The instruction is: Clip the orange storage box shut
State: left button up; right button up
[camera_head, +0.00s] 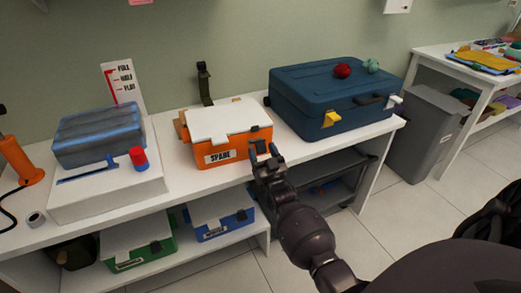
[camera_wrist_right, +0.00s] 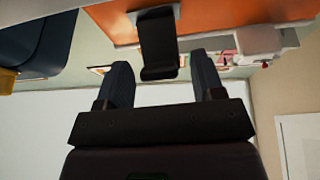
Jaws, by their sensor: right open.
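The orange storage box (camera_head: 222,156) stands on the white bench, with a white lid (camera_head: 222,121) on top and a "SPARE" label on its front. A dark clip (camera_head: 258,147) is at the right of its front face. In the wrist view the black clip (camera_wrist_right: 157,45) stands out against the orange wall (camera_wrist_right: 215,18). My right gripper (camera_head: 264,154) is open in front of the clip. In the wrist view its two fingers (camera_wrist_right: 164,78) point towards the clip, which appears between them and just beyond their tips. I cannot tell whether they touch. My left gripper is not in view.
A blue suitcase (camera_head: 325,88) with two balls on top stands right of the box. A grey-blue case (camera_head: 98,135) on a white box and a red cylinder (camera_head: 139,158) are to the left. Green (camera_head: 140,252) and blue (camera_head: 222,226) boxes sit on the lower shelf.

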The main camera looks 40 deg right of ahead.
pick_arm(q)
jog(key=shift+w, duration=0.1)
pick_arm(e)
jog(key=shift+w+d+r, duration=0.15)
jog(key=shift+w+r, duration=0.05)
jog(key=shift+w, duration=0.3)
